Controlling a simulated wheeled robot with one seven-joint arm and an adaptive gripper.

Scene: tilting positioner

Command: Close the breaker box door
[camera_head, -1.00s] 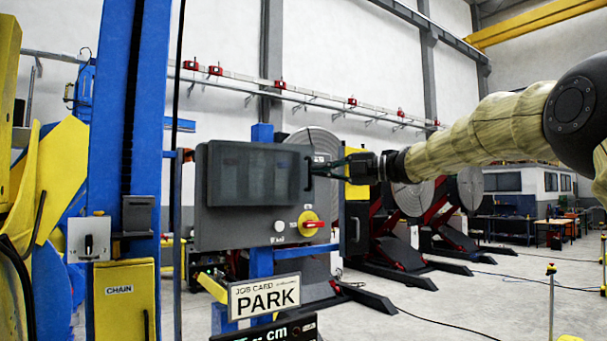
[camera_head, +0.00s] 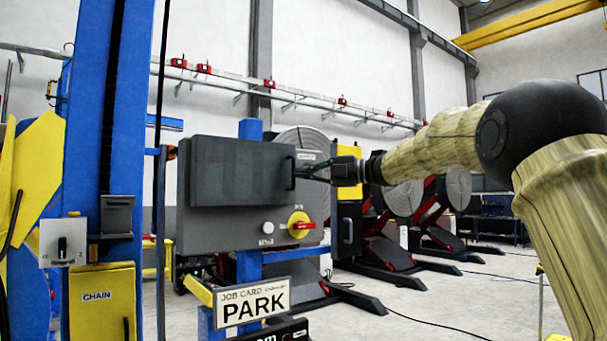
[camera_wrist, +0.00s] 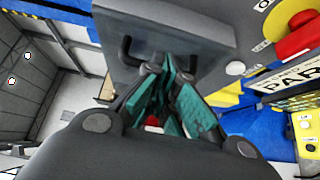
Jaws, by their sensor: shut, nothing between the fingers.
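The breaker box (camera_head: 215,228) is a dark grey cabinet on a blue post, left of centre in the head view. Its door (camera_head: 240,170) is a darker panel over the upper part, with a black handle (camera_head: 291,172) at its right edge. I cannot tell whether the door is fully against the box. My gripper (camera_head: 306,173) reaches in from the right and is shut beside the handle. In the wrist view, the teal fingers (camera_wrist: 166,95) meet near the black handle (camera_wrist: 126,50), below the grey door panel (camera_wrist: 175,25); contact is unclear.
A PARK card (camera_head: 252,302) hangs under the box. A blue column (camera_head: 105,130) stands to the left. Open floor (camera_head: 420,310) lies to the right.

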